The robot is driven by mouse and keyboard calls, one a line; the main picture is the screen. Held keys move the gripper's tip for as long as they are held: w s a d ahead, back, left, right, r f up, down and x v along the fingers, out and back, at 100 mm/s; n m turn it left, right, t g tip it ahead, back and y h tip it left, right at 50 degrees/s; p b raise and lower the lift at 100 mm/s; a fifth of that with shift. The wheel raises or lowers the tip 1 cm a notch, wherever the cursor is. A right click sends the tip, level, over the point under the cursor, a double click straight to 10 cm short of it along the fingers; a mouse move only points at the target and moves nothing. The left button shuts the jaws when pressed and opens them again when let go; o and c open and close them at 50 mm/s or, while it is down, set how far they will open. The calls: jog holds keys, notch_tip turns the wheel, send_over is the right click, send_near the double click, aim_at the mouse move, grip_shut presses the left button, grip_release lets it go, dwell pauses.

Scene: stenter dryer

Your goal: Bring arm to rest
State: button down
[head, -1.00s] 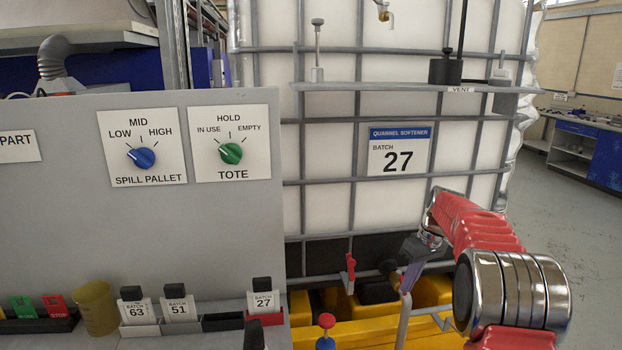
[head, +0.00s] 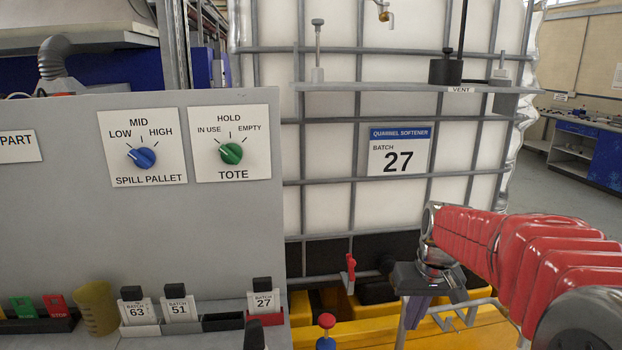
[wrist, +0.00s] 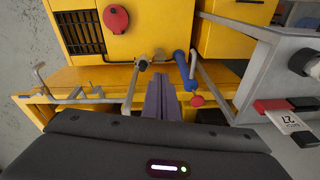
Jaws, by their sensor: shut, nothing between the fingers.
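My red-sleeved arm reaches in from the right in the head view. My gripper (wrist: 160,92) hangs at its end; its dark body shows in the head view, with the fingers (head: 415,312) pointing down in front of the yellow spill pallet. In the wrist view the two grey-purple fingers lie together, shut and empty, over the yellow pallet (wrist: 85,78). A blue-bodied valve with a red knob (wrist: 185,70) is just right of the fingertips; contact cannot be told.
The white caged tote (head: 330,215) stands behind my gripper. A grey panel (head: 60,220) with two dials and batch cards fills the left. A red-handled valve (head: 350,270) and a red knob (head: 326,321) stand near the pallet. Open floor (head: 555,185) shows at right.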

jog(key=s+a+r+t, duration=0.2)
jog(key=s+a, duration=0.1)
jog(key=s, duration=0.8)
jog(key=s+a+r+t, duration=0.1)
jog(key=s+a, duration=0.2)
jog(key=s, duration=0.8)
jog(key=shift+r+t+h, duration=0.3)
jog(key=shift+r+t, duration=0.1)
